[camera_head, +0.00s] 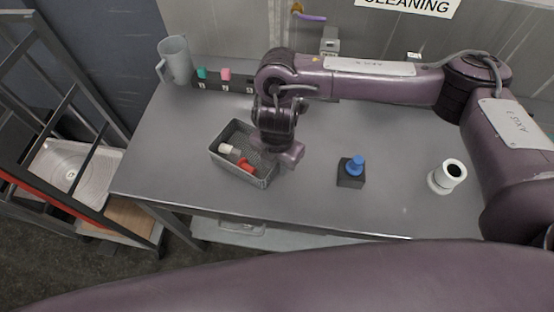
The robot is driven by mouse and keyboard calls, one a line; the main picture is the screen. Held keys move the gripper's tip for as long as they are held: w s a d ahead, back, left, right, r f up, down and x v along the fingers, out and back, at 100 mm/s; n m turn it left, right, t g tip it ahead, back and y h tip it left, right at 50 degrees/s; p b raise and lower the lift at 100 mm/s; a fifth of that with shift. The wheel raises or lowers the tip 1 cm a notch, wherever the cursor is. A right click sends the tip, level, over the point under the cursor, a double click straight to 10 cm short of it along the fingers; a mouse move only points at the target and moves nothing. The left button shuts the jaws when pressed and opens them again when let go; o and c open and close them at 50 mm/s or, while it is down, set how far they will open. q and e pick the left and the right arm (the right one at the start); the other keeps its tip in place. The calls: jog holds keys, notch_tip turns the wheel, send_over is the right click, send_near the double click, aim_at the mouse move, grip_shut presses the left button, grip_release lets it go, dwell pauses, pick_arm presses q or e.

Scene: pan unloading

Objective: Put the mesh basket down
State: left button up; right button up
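The grey mesh basket (226,166) is on or just above the steel table, left of centre; I cannot tell whether its base touches the top. Inside it lie a white-ended piece (229,149) and a red piece (246,165). My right gripper (279,153) is at the basket's right side, over its right rim. Its fingers are hidden or too small to make out, so I cannot tell whether they grip the rim. My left gripper is out of view.
A black block with a blue knob (352,173) and a white cylinder (446,176) stand to the right on the table (310,190). A grey jug (175,60) and a dark rack with coloured pegs (225,83) are at the back left. The table is clear left of the basket.

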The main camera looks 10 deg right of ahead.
jog(key=shift+r, duration=0.3)
notch_tip(320, 180, up, 12)
jog(key=shift+f, duration=0.15)
dwell(0.6)
